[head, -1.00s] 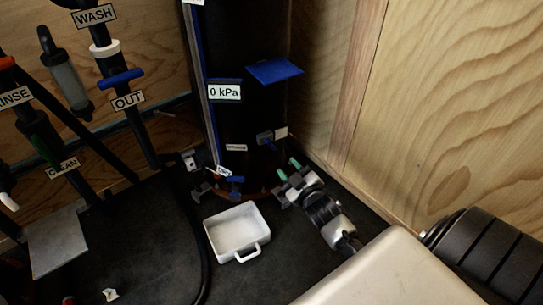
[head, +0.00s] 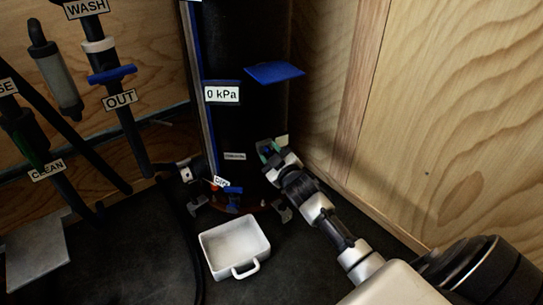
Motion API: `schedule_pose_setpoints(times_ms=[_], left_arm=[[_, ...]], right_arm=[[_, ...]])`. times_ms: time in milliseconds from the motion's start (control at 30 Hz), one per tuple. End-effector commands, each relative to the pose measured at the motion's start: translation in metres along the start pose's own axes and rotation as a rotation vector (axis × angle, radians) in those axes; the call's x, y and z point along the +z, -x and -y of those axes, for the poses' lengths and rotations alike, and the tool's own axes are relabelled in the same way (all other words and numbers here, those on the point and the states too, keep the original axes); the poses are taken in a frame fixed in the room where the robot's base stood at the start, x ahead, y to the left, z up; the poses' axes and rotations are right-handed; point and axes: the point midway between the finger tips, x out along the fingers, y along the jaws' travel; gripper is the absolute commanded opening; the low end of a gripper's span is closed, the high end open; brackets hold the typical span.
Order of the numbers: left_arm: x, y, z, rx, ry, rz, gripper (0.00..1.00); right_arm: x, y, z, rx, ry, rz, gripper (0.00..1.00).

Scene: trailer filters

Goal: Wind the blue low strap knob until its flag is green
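The tall black filter housing (head: 240,125) stands in the back corner. My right gripper (head: 267,150) reaches up from the lower right to the low right side of the housing. Its green-tipped fingers are at the blue low strap knob, with a little blue showing between them. They hide most of the knob, and I cannot tell whether they are closed on it. A small pale plate (head: 282,140) shows just beyond the fingers; I see no green on it. My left gripper is not in view.
A white tray with a handle (head: 234,248) sits on the dark floor before the housing. A blue shelf-like plate (head: 274,72) juts out above my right gripper. A small blue valve (head: 233,191) is low on the housing. A wooden wall (head: 440,120) stands close on the right.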

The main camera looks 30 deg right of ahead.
Motion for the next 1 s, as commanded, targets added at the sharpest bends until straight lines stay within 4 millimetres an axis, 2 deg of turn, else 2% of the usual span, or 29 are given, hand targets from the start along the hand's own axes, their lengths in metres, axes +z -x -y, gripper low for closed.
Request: schedule_pose_setpoints(times_ms=[33, 200, 300, 667, 1000], left_arm=[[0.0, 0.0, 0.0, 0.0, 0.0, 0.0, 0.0], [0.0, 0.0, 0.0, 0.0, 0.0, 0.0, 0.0], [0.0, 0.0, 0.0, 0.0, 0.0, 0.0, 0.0], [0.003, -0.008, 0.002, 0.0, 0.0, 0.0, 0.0], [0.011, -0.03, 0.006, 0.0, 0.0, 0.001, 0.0]], right_arm=[[0.0, 0.0, 0.0, 0.0, 0.0, 0.0, 0.38], [0.0, 0.0, 0.0, 0.0, 0.0, 0.0, 0.12], [0.0, 0.0, 0.0, 0.0, 0.0, 0.0, 0.0], [-0.001, 0.001, -0.001, -0.001, 0.049, 0.001, 0.0], [-0.002, 0.001, 0.001, -0.002, 0.264, 0.001, 0.0]])
